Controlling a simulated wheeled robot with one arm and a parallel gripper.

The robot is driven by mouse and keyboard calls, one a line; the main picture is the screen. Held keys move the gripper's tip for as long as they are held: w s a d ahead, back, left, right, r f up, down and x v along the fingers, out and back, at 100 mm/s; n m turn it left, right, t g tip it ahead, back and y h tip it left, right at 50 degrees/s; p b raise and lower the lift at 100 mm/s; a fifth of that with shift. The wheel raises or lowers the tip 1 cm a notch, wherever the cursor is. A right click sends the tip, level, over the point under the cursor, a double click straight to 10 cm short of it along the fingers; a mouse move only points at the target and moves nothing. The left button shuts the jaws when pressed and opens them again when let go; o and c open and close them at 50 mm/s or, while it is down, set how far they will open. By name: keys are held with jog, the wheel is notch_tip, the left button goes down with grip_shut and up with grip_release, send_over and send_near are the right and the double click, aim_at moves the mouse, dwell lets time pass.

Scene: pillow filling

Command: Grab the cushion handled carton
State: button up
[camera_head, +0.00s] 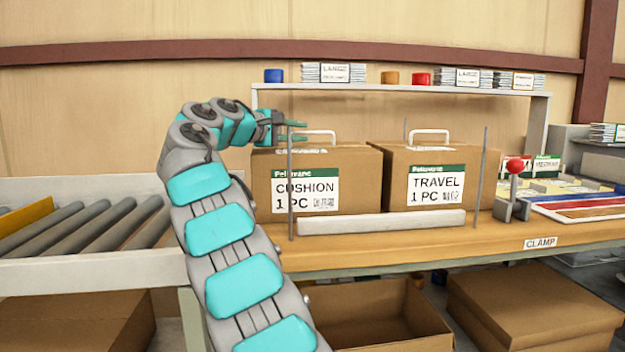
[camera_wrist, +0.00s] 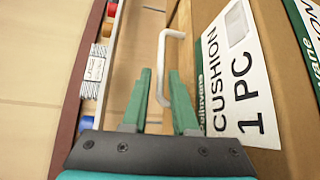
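The cushion carton (camera_head: 262,190) is a brown box with a white handle (camera_head: 320,132) on top and a white label with a green band. It stands upright on the wooden bench. My gripper (camera_head: 303,131) is at the top of this carton, just left of the handle. In the wrist view my gripper (camera_wrist: 161,74) is open. The white handle (camera_wrist: 162,50) passes between its two green fingers, with its far part ahead of the tips. I see no finger closed on it. The cushion label (camera_wrist: 226,70) lies right of the fingers.
A similar travel carton (camera_head: 392,180) stands close on the right. A thin grey post (camera_head: 290,190) and a low pale bar (camera_head: 385,221) are in front. A white shelf (camera_head: 375,91) with cups and stacked packs runs behind. A roller conveyor (camera_head: 85,225) is at left.

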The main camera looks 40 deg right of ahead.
aim_at(305, 133)
jog(key=d, duration=0.3)
jog(key=shift+w+d+f, duration=0.15)
jog(key=shift+w+f, duration=0.05)
jog(key=shift+f, duration=0.15)
grip_shut()
dwell(1.0)
